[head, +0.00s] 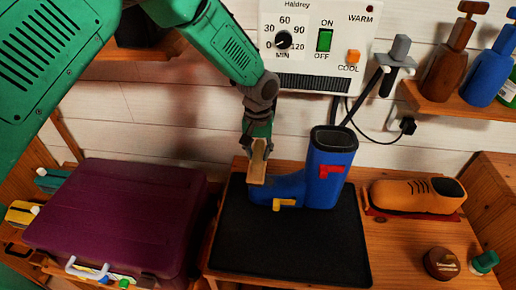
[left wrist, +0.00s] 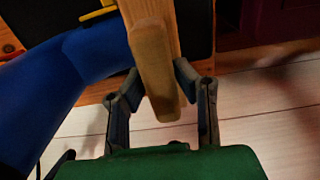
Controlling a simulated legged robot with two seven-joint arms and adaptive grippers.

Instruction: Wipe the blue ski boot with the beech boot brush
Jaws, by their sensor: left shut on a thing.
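The blue ski boot (head: 325,175) stands upright on a black mat (head: 290,250), its toe pointing left, with red and yellow buckles. My left gripper (head: 258,147) is shut on the beech boot brush (head: 257,168) and holds it at the boot's toe end. In the left wrist view the brush (left wrist: 155,65) sits between the fingers (left wrist: 160,90), and the blue boot (left wrist: 70,80) is close beside it. I cannot tell whether the brush touches the boot. Its bristles are hidden. My right gripper is not in view.
A purple suitcase (head: 115,215) lies left of the mat. An orange shoe (head: 415,195) stands right of the boot, with a brown round tin (head: 441,263) in front. A white dryer panel (head: 315,45) hangs behind. Bottles stand on the shelf (head: 460,104). The mat's front is clear.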

